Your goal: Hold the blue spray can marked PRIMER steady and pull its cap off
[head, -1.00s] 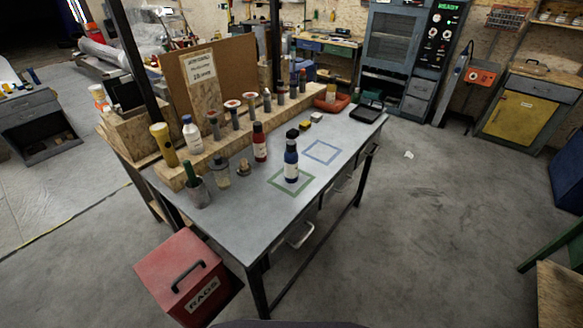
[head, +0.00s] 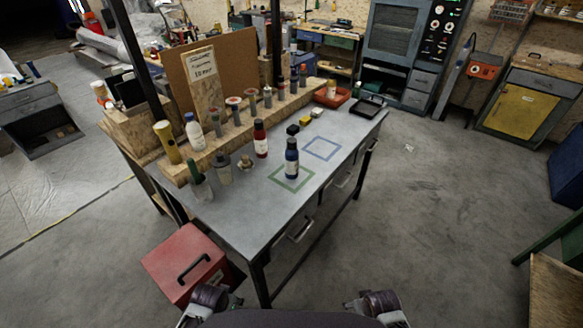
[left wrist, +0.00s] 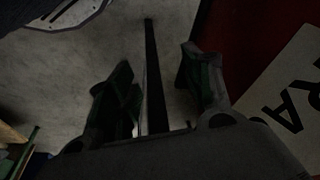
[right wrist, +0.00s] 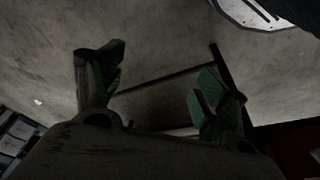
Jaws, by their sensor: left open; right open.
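A blue can (head: 291,160) with a dark top stands upright inside the green square outline (head: 281,186) on the grey workbench. Its label is too small to read. The dark top sits on the can. My left gripper (left wrist: 158,78) is open and empty in the left wrist view, low beside the red box. My right gripper (right wrist: 160,70) is open and empty in the right wrist view, over bare floor with bench frame parts behind it. Both are well away from the can. In the head view, parts of my arms show at the bottom edge.
A red bottle (head: 260,140) stands behind the can to the left. Small blocks (head: 304,121) lie behind it. A wooden rack (head: 238,128) with several bottles and tools lines the back. A red box (head: 185,264) stands by the bench's near left. The blue square (head: 334,156) is empty.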

